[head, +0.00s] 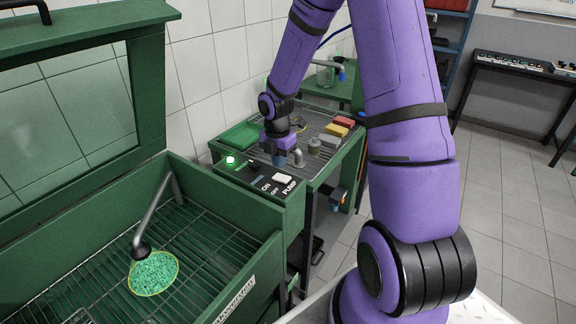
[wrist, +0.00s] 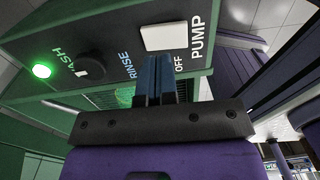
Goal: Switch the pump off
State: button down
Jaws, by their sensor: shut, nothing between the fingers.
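The pump switch (head: 282,178) is a pale rocker on the green control panel (head: 262,197), beside the word PUMP. In the wrist view the white rocker (wrist: 163,36) lies just beyond my fingertips, with OFF printed near it. A green lamp (head: 230,160) on the panel is lit; it also glows in the wrist view (wrist: 41,71). My gripper (head: 280,160) is shut and empty, fingers pointing at the panel beside the switch. In the wrist view its blue fingers (wrist: 154,62) reach close to the rocker's lower edge; I cannot tell whether they touch.
A black knob (wrist: 90,65) sits between the WASH and RINSE labels. The washer basin (head: 222,262) holds a wire rack, a spout (head: 158,205) and a speckled green patch (head: 153,273) below it. Colored blocks (head: 338,128) and a green tray (head: 241,135) stand behind the panel.

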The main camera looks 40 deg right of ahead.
notch_tip(320, 180, up, 10)
jog(key=w, duration=0.1)
jog(key=shift+w+a+r, duration=0.2)
jog(key=shift+a, duration=0.05)
dwell(0.6)
notch_tip(320, 180, up, 9)
jog(key=m+t+h, duration=0.1)
jog(key=m, duration=0.4)
send_over(275, 176)
jog(key=s+a, duration=0.3)
jog(key=s, duration=0.2)
jog(key=s+a+r+m+t, duration=0.1)
jog(key=s+a+r+m, duration=0.1)
jog(key=s+r+m, duration=0.45)
jog(key=s+a+r+m+t, duration=0.1)
jog(key=s+r+m+t, duration=0.1)
jog(key=s+m, duration=0.3)
jog(key=s+a+r+m+t+y, duration=0.1)
jog(key=s+m, duration=0.4)
jog(key=s, duration=0.6)
notch_tip(275, 176, up, 2)
jog(key=shift+a+r+t, duration=0.1)
jog(key=shift+a+t, duration=0.3)
jog(key=shift+a, duration=0.4)
jog(key=shift+m, duration=0.25)
